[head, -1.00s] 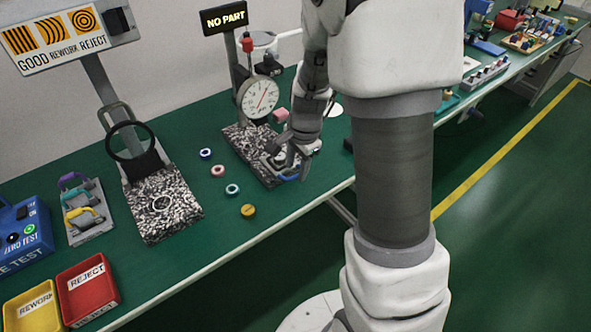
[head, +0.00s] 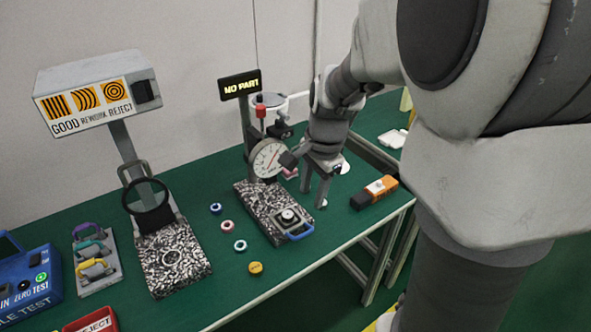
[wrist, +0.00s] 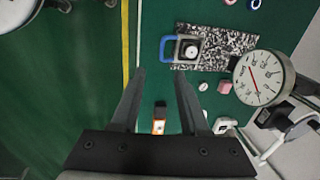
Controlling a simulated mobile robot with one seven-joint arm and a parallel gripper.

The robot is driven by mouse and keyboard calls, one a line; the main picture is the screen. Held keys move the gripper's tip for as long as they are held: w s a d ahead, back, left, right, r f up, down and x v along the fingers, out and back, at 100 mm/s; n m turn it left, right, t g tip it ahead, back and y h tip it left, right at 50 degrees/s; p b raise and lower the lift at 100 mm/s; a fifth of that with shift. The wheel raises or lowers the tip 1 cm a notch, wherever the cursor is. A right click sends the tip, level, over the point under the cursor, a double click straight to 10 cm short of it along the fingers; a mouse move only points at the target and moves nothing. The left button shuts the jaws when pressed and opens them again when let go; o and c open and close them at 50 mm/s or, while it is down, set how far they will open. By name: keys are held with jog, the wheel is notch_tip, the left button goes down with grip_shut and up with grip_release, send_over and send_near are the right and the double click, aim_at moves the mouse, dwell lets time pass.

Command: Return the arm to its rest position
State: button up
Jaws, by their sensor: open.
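My gripper (head: 315,193) hangs above the green bench in the head view, to the right of the dial gauge stand, fingers pointing down. In the wrist view its two dark fingers (wrist: 160,75) are spread apart with nothing between them. My arm reaches in from the right of the head view, bent at the elbow. The speckled base (head: 255,208) of the gauge stand is left of the gripper and carries a small metal piece with a blue handle (head: 301,237). The dial gauge (head: 268,158) stands close to my wrist.
An orange and black device (head: 374,190) lies right of the gripper near the bench edge. Small coloured rings (head: 240,245) and a yellow piece (head: 255,268) lie left of the gauge base. A second speckled stand (head: 172,262) with a magnifier is further left. Floor is free beyond the bench edge.

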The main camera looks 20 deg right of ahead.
jog(key=s+a+r+n+t+p, duration=0.3)
jog(key=s+a+r+n+p, duration=0.1)
jog(key=s+r+n, duration=1)
jog(key=shift+s+r+t+h, duration=0.3)
jog(key=shift+s+r+t, duration=0.1)
jog(key=shift+s, duration=0.7)
dwell(0.5)
